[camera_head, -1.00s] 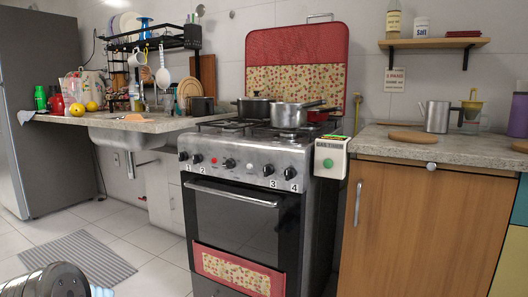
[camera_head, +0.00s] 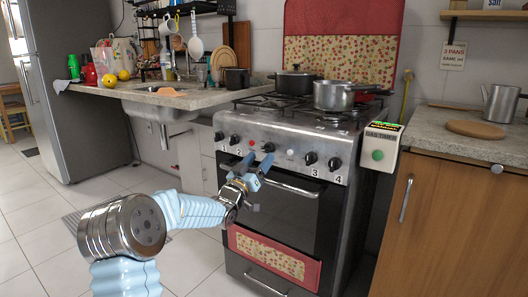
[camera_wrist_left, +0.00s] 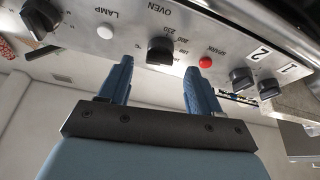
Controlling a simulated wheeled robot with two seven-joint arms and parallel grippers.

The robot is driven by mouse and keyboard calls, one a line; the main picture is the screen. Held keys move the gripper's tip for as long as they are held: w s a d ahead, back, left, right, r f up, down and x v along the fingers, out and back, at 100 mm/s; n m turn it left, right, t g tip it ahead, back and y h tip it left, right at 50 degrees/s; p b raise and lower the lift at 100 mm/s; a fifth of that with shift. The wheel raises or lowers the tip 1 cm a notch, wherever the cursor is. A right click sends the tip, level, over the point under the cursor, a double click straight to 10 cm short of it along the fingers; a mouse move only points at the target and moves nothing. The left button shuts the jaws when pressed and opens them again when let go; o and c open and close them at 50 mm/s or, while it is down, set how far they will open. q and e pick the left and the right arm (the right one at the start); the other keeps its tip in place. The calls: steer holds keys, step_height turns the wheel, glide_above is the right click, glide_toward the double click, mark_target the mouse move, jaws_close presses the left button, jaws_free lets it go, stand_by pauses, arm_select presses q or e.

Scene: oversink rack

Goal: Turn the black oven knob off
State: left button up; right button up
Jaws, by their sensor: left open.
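The black oven knob (camera_head: 268,147) is on the silver front panel of the stove, between a red button (camera_head: 251,143) and a white button (camera_head: 290,153). In the left wrist view the oven knob (camera_wrist_left: 160,50) sits under the word OVEN, with temperature numbers beside it. I cannot tell its exact setting. My left gripper (camera_head: 256,162) is open and empty in front of the panel. In its wrist view the left gripper (camera_wrist_left: 158,68) has its blue fingers on either side of the knob's line, apparently short of it and not touching. My right gripper is out of view.
Knobs 1 and 2 (camera_head: 234,139) are left of the red button; knobs 3 (camera_head: 310,158) and 4 are at the right. Below is the oven door handle (camera_head: 268,183). Pots (camera_head: 333,95) stand on the stove. A gas timer (camera_head: 381,145) stands at its right.

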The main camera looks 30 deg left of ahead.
mark_target(268, 149)
arm_select(q)
steer(key=shift+x, duration=1.55)
steer(key=shift+c, duration=0.5)
steer(key=c, duration=0.9)
